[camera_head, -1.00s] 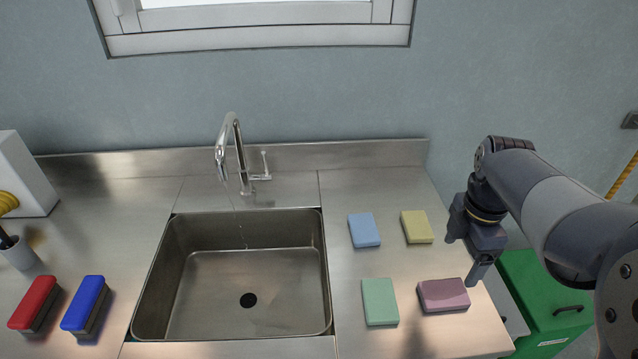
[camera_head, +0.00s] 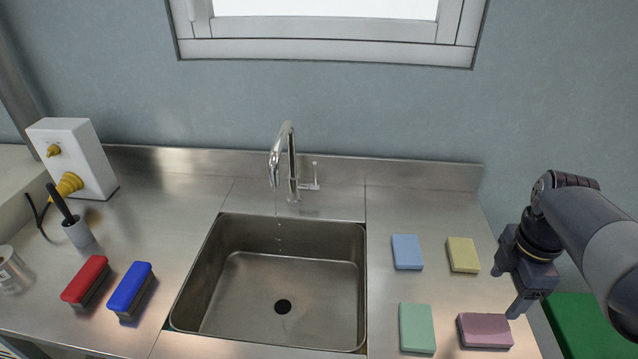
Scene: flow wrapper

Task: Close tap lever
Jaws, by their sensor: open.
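A chrome tap (camera_head: 291,165) stands behind the sink, with its curved spout over the basin. Its small lever (camera_head: 315,176) sticks upright at the tap's right side. A thin trickle or drops of water show below the spout. My gripper (camera_head: 508,292) is open and empty at the right, above the counter's right edge near the yellow and mauve sponges. It is well to the right of the tap lever and apart from it.
The steel sink (camera_head: 215,255) is sunk in the counter. Blue (camera_head: 407,252), yellow (camera_head: 463,255), green (camera_head: 417,328) and mauve (camera_head: 485,331) sponges lie right of it. Red (camera_head: 86,279) and blue (camera_head: 130,288) brushes lie left. A white dispenser (camera_head: 85,155) stands at the back left.

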